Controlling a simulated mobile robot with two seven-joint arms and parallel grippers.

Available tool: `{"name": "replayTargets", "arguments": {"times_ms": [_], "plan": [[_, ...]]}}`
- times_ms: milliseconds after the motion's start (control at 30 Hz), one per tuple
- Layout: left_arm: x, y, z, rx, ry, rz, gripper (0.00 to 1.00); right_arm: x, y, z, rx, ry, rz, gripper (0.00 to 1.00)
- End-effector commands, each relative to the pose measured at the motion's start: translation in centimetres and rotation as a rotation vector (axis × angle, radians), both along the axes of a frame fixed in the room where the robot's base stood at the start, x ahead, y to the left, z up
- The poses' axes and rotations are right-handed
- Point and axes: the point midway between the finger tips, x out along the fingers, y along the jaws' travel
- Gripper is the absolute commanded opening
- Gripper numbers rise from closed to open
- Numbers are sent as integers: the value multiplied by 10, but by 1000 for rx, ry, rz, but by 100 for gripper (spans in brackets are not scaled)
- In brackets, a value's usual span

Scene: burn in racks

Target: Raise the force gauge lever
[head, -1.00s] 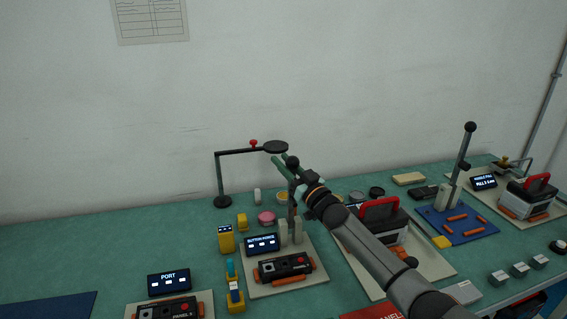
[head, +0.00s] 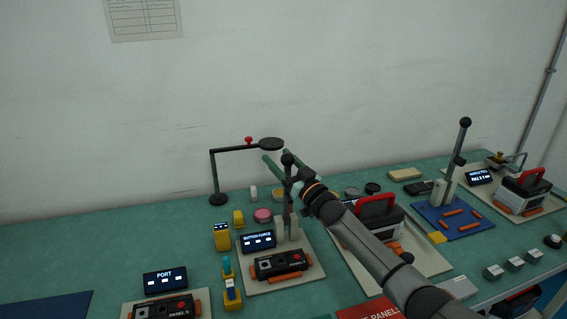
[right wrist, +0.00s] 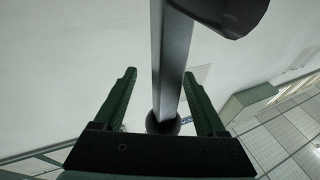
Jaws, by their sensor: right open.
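The force gauge lever (head: 287,199) stands upright on the button force station, with a dark ball knob (head: 288,159) on top. My right gripper (head: 277,157) is open near the top of this lever, with its green fingers pointing left and away. In the right wrist view, a grey bar (right wrist: 172,70) runs down between the open fingers (right wrist: 160,95) to a dark ball (right wrist: 163,124), with gaps on both sides. The ball is partly hidden behind the gripper body. My left gripper is out of view.
A black stand (head: 214,175) with a round disc (head: 270,144) rises just behind my right gripper. The button force display (head: 258,241) and a black panel box (head: 281,264) are below. A red-handled case (head: 376,207) and another lever (head: 460,150) stand to the right.

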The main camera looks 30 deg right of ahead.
Motion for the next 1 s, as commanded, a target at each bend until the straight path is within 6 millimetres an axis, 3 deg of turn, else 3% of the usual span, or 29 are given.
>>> {"name": "replayTargets", "arguments": {"times_ms": [167, 700, 1000], "plan": [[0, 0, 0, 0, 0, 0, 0, -9, -1, -4, 0, 1, 0, 73], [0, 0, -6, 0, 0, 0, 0, -91, -13, -28, 0, 3, -1, 73], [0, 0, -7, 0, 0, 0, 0, -117, -17, -34, 0, 2, -1, 73]]}}
